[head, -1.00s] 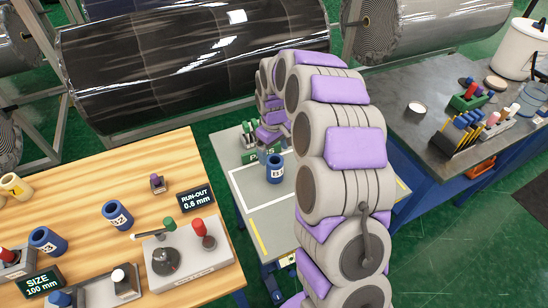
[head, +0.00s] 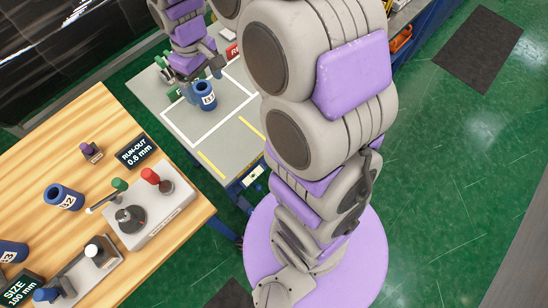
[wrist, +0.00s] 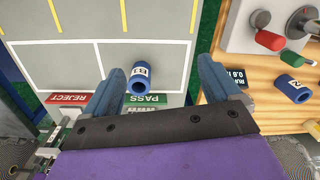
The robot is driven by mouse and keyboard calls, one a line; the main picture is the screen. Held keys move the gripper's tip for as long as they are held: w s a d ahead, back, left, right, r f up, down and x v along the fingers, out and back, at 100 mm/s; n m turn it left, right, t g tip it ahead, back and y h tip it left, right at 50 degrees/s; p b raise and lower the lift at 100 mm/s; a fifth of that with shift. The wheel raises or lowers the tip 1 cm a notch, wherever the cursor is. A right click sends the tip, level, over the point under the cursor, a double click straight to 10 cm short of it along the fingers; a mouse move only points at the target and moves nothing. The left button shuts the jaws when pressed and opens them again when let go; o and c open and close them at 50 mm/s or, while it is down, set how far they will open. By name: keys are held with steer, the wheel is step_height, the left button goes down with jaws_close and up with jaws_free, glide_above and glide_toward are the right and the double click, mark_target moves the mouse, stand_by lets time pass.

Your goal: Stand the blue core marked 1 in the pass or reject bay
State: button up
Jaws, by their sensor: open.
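The blue core marked 1 (head: 205,97) stands upright on the grey bay table (head: 150,88), inside a white-lined bay. In the wrist view the core (wrist: 143,77) is in the bay by the green PASS sign (wrist: 146,99). The red REJECT sign (wrist: 67,99) marks the neighbouring bay across a white line. My gripper (wrist: 162,62) is open; its two blue-grey fingers appear on either side of the core, which lies nearer the left finger with a small gap in the picture. In the head view my gripper (head: 202,80) is just behind the core, close to it.
A wooden bench (head: 110,105) at left holds a blue core marked 2 (head: 64,197), a run-out gauge (head: 150,203) with red and green knobs, a run-out display (head: 136,150) and a size display (head: 22,288). The front of the bay table, with yellow lines, is clear.

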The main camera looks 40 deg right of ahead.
steer(key=s+r+m, duration=0.1)
steer(key=s+m, duration=0.1)
steer(key=s, duration=1.2)
steer(key=s+d+r+m+g, duration=0.1)
steer(key=s+m, duration=0.1)
steer(key=s, duration=1.2)
steer(key=shift+r+m, duration=0.4)
steer(key=shift+d, duration=0.15)
